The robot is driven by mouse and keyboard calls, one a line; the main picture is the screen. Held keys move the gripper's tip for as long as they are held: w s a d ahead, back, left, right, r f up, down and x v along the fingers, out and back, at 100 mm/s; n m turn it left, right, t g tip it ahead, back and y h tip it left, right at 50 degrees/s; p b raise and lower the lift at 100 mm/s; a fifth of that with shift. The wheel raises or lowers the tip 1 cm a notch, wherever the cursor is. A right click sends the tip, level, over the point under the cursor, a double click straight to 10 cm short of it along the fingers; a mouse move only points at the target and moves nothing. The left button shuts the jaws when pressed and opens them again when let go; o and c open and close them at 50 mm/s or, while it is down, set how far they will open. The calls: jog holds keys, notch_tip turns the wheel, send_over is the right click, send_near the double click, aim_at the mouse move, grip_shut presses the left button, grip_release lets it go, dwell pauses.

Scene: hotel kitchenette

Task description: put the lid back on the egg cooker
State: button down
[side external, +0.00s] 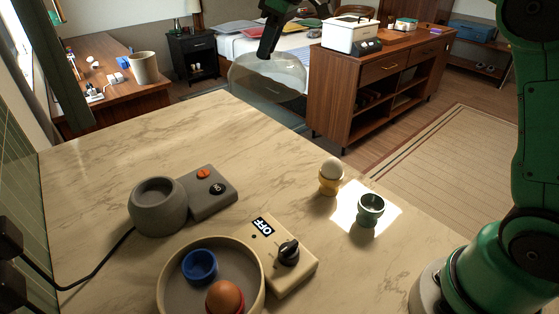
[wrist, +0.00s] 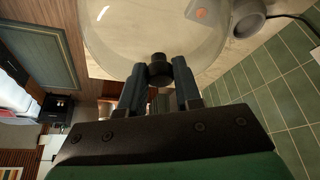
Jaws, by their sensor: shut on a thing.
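My gripper (side external: 265,52) is shut on the dark knob of a clear dome lid (side external: 270,80), high above the far end of the counter. In the wrist view the fingers of my gripper (wrist: 160,78) hold the knob, with the clear lid (wrist: 150,30) beyond. The egg cooker (side external: 262,290) appears to be the cream unit at the front, with a round open pan, a dark dial and an "OFF" label. Inside the pan are a blue cup (side external: 200,266) and a brown egg (side external: 224,297) in a red cup. The pan's front edge is cut off.
A grey round appliance (side external: 158,208) with an orange button and a cord stands at the left of the counter. A white egg in a yellow cup (side external: 331,178) and an empty green cup (side external: 370,210) stand at right. The counter's middle is clear.

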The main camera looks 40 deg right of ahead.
jog(key=s+a+f+n+g+y, duration=0.1)
jog(key=s+a+f+n, duration=0.3)
jog(key=s+a, duration=0.65)
jog(key=s+a+f+n+g+y, duration=0.1)
jog(key=s+a+f+n+g, duration=0.15)
jog(key=s+a+n, duration=0.8)
jog(key=w+a+f+m, duration=0.2)
jog(key=a+f+m, duration=0.2)
jog(key=f, duration=0.3)
jog(key=shift+w+m+t, duration=0.4)
jog(key=shift+m+t, duration=0.05)
jog(key=shift+m, duration=0.4)
jog(key=shift+d+f, duration=0.1)
jog(key=shift+f, duration=0.1)
jog(key=shift+c, duration=0.2)
grip_release()
jog(key=shift+r, duration=0.1)
dwell(0.4)
